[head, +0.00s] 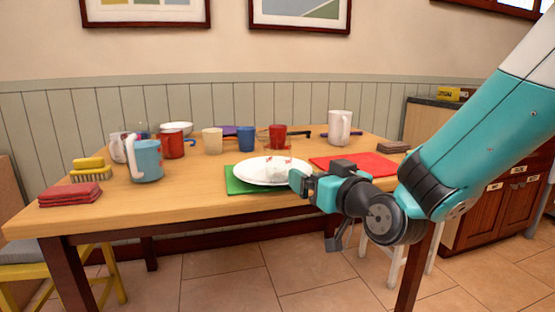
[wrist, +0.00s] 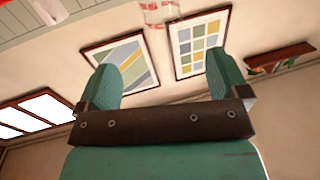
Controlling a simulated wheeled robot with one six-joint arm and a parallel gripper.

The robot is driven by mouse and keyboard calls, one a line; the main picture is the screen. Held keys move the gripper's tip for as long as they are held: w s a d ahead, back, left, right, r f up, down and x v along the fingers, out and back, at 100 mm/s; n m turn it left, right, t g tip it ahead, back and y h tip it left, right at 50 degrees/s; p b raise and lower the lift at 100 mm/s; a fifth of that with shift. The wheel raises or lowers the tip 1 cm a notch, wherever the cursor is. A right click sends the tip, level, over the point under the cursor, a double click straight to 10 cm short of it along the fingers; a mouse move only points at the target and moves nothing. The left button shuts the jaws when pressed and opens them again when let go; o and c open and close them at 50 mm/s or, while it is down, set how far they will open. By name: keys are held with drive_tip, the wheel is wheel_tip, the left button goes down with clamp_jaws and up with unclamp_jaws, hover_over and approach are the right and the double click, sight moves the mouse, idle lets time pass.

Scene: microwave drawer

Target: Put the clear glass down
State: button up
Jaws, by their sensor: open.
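The clear glass (head: 277,165) is faint and see-through. In the head view it shows over the white plate (head: 252,171), which lies on a green mat (head: 240,187); I cannot tell whether its base touches the plate. My gripper (head: 298,181) is just to the right of the glass, near the front edge of the table. In the wrist view my gripper (wrist: 165,72) has its two fingers wide apart with nothing between them. The glass (wrist: 160,14) shows at the top of that view, beyond the fingertips.
A red mat (head: 370,165) lies right of the plate, with a white pitcher (head: 340,127) behind it. Several mugs, including a light-blue one (head: 147,160), stand left and behind. Red folded cloths (head: 70,194) lie at the left. Bare wood (head: 190,188) shows left of the green mat.

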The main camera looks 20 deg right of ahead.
sight(285, 155)
drive_tip(key=w+p, duration=0.3)
drive_tip(key=w+a+p, duration=0.1)
drive_tip(key=w+p, duration=0.3)
drive_tip(key=w+a+p, duration=0.1)
drive_tip(key=w+p, duration=0.2)
drive_tip(key=p, duration=0.1)
drive_tip(key=shift+w+r, duration=0.25)
drive_tip(key=shift+w+a+f, duration=0.1)
drive_tip(key=shift+w+f, duration=0.05)
drive_tip(key=shift+w, duration=0.25)
drive_tip(key=shift+w+a+f+p, duration=0.1)
drive_tip(key=shift+w+a+p, duration=0.1)
drive_tip(key=shift+w+p, duration=0.45)
drive_tip(key=shift+w+a+p, duration=0.25)
drive_tip(key=shift+w+p, duration=0.05)
drive_tip(key=shift+w, duration=0.75)
drive_tip(key=shift+w+a+f+p, duration=0.1)
drive_tip(key=shift+w+a+p, duration=0.1)
drive_tip(key=shift+w+p, duration=0.45)
drive_tip(key=shift+w+r, duration=0.1)
drive_tip(key=shift+w, duration=0.1)
drive_tip(key=c, duration=1.2)
